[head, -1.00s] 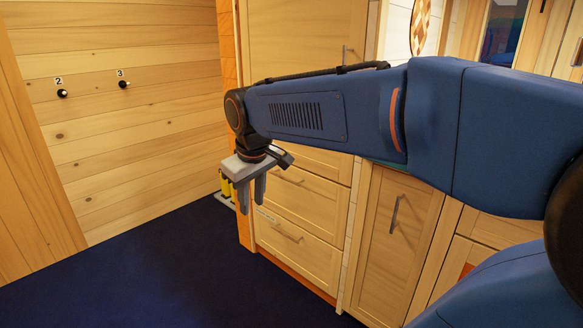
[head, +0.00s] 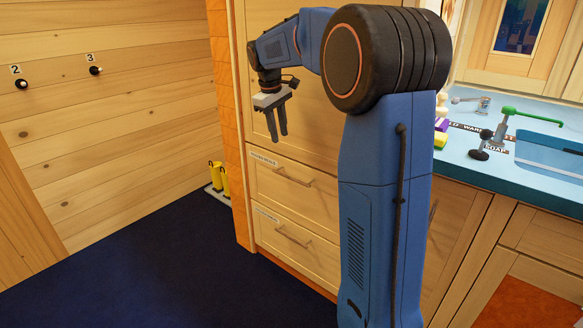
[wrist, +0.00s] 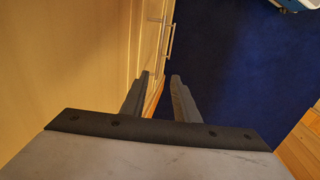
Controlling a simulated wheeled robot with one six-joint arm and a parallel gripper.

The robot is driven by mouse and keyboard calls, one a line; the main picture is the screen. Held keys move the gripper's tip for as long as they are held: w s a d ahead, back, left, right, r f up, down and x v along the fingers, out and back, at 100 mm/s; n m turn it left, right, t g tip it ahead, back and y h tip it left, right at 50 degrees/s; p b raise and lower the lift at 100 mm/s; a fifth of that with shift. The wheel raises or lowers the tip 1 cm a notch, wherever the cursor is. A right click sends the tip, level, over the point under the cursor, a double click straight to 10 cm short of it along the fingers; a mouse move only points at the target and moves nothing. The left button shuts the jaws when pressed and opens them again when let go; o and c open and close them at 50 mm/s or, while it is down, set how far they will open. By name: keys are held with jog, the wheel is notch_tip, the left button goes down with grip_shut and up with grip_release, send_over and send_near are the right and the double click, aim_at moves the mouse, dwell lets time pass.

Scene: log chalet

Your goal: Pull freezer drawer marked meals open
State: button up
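Two wooden drawers sit one above the other in the tall cabinet. The upper drawer (head: 290,196) has a bar handle (head: 293,178) and a white label (head: 264,158) at its top left. The lower drawer (head: 315,255) has a similar handle (head: 294,238) and label (head: 266,214). Both labels are too small to read surely. Both drawers look shut. My gripper (head: 277,138) points down in front of the cabinet, above the upper handle, with its fingers apart and empty. The wrist view shows the spread fingers (wrist: 158,80) beside the cabinet front and a bar handle (wrist: 170,38).
A tall door panel (head: 312,115) is above the drawers. Yellow bottles (head: 218,178) stand on the floor left of the cabinet. A blue counter (head: 490,170) with a sink (head: 550,155) is at right. The dark blue floor (head: 150,275) is clear.

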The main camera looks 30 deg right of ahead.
aim_at(286, 170)
jog(key=d+f, duration=0.1)
jog(key=f, duration=0.4)
jog(key=w+d+f, duration=0.1)
jog(key=f, duration=0.5)
jog(key=d+f, duration=0.1)
jog(key=f, duration=0.5)
jog(key=shift+w+d, duration=0.15)
jog(key=shift+d, duration=0.05)
grip_shut()
